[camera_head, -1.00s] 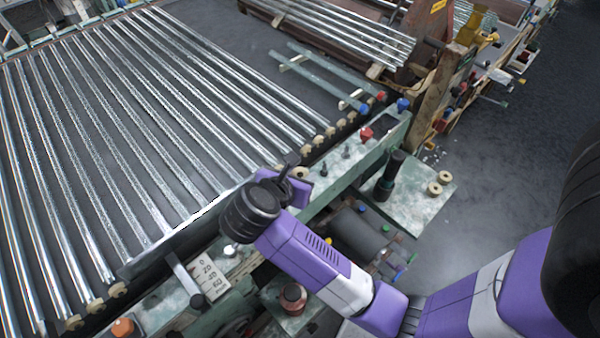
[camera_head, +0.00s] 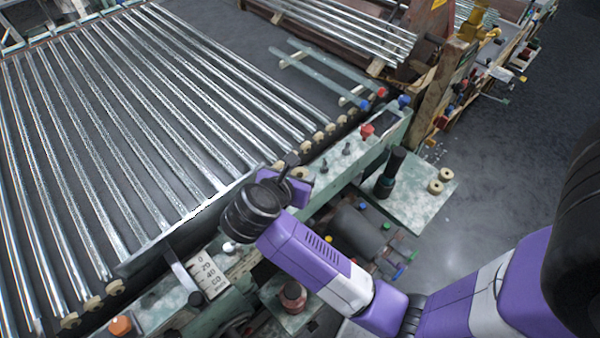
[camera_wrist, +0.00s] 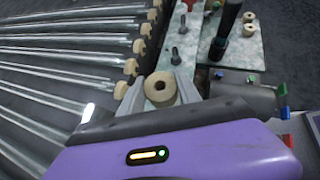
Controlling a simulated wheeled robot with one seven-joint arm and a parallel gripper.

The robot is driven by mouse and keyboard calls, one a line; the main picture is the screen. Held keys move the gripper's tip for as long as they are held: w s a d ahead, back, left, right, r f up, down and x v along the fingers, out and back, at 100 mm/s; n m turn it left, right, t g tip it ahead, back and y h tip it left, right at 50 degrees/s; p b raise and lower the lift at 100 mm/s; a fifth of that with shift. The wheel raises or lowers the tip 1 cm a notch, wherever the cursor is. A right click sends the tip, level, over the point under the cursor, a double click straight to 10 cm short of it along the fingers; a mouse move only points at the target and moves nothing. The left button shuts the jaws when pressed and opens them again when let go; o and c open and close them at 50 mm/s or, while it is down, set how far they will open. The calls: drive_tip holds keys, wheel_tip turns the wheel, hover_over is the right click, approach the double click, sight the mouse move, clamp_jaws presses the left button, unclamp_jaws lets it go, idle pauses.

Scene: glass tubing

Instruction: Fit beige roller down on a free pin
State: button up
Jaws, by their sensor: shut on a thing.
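A beige roller (camera_wrist: 160,88) with a dark central hole is held between the two grey fingers of my gripper (camera_wrist: 161,92) in the wrist view. Its hole faces up toward the camera. In the head view my gripper (camera_head: 293,171) is over the green frame, and the roller is partly hidden there. Two dark upright pins stand bare on the frame: a nearer pin (camera_head: 325,164) and a farther pin (camera_head: 347,148). The wrist view also shows the nearer pin (camera_wrist: 174,54) and farther pin (camera_wrist: 182,23), ahead of the roller and apart from it.
Mounted beige rollers (camera_head: 318,137) line the ends of the glass tubes (camera_head: 200,100), left of the pins. A red knob (camera_head: 367,131) is beyond the pins. A tall black post (camera_head: 390,172) and two loose beige rollers (camera_head: 440,181) stand on a green plate at right.

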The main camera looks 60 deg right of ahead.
drive_tip(key=shift+f+b, duration=0.65)
drive_tip(key=shift+f, duration=0.35)
drive_tip(key=o, duration=1.4)
drive_tip(key=shift+w+a, duration=0.1)
drive_tip(key=shift+a+r, duration=0.2)
drive_tip(key=shift+a, duration=0.1)
drive_tip(key=b+v, duration=0.1)
drive_tip(key=v, duration=0.6)
drive_tip(key=shift+d+r, duration=0.1)
drive_tip(key=shift+r, duration=0.05)
